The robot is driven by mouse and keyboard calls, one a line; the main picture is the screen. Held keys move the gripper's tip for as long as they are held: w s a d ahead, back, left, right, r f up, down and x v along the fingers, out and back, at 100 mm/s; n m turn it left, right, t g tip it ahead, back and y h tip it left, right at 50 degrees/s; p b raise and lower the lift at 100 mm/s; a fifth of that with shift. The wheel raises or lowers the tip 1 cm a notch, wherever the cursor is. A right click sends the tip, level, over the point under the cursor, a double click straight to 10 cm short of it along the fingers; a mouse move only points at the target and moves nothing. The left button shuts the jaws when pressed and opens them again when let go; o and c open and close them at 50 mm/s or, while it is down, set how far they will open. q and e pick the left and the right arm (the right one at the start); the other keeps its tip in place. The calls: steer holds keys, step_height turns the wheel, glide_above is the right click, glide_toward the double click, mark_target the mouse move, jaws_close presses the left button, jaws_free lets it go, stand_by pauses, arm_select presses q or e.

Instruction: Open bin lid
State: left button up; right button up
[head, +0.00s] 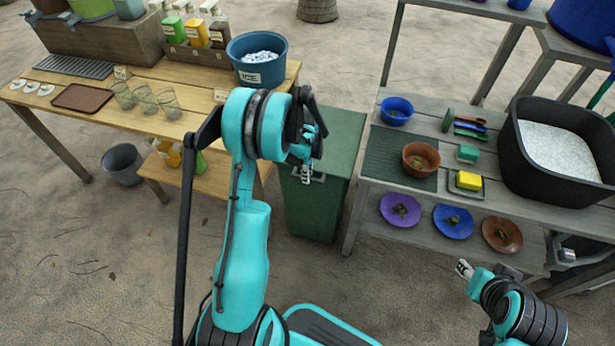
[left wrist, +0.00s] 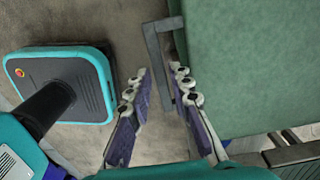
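A dark green bin (head: 312,212) stands on the sand between the two tables. Its flat green lid (head: 340,128) lies closed on top, partly hidden by my left arm. The left wrist view also shows the bin's green surface (left wrist: 245,60), with a grey bracket-shaped handle (left wrist: 153,45) sticking out from its edge. My left gripper (head: 307,172) is at the bin's front by the handle. In the left wrist view its fingers (left wrist: 160,76) are spread, with part of the handle between their tips. My right gripper (head: 464,268) is at lower right, away from the bin; its opening is unclear.
A wooden table (head: 190,95) with a blue ice bucket (head: 258,60) stands close left of the bin. A grey table (head: 385,192) with bowls and a black tub (head: 520,160) stands close right. Open sand lies in front.

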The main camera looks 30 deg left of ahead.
arm_select(q)
steer(key=shift+f, duration=0.25)
steer(key=shift+c, duration=0.3)
jaws_close()
steer(key=shift+r, duration=0.1)
